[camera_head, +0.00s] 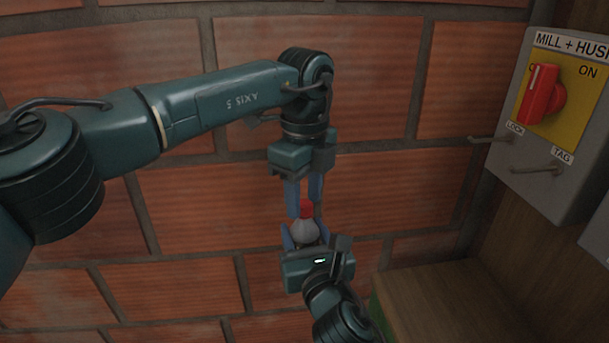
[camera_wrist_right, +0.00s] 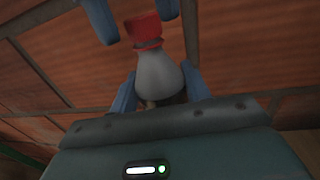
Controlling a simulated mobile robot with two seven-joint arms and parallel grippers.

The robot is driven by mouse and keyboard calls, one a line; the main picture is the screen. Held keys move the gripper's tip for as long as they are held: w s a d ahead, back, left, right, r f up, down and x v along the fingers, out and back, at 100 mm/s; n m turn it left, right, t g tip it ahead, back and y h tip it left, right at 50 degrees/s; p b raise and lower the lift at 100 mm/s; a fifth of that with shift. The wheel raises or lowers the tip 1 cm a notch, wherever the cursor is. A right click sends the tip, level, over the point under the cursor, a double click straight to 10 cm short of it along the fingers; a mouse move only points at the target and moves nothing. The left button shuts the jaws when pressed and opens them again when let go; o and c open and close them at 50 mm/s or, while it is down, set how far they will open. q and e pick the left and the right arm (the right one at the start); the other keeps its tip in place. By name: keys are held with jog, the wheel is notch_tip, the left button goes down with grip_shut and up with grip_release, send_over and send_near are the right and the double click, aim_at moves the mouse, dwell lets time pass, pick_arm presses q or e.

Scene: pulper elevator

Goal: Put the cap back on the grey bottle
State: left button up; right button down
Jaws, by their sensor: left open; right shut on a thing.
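The grey bottle (camera_head: 306,233) is held neck up by my right gripper (camera_head: 306,237), whose blue fingers are shut on its sides. It also shows in the right wrist view (camera_wrist_right: 157,76). The red cap (camera_head: 306,209) is at the top of the bottle's neck, also seen in the right wrist view (camera_wrist_right: 143,29). I cannot tell whether it is fully seated. My left gripper (camera_head: 305,212) points down from above. Its blue fingers are open, one on each side of the cap, with gaps showing in the right wrist view. The bottle's lower part is hidden by my right gripper.
A brick wall (camera_head: 380,190) stands behind both grippers. At right is a grey switch box (camera_head: 520,175) with a red knob (camera_head: 540,95) and two projecting hooks. A wooden ledge (camera_head: 450,300) is at lower right. The space left of the bottle looks free.

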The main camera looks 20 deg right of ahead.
pick_arm(q)
jog(key=shift+f, duration=0.2)
grip_shut()
jog(key=m, duration=0.3)
dwell(0.5)
jog(key=shift+o, duration=0.5)
grip_release()
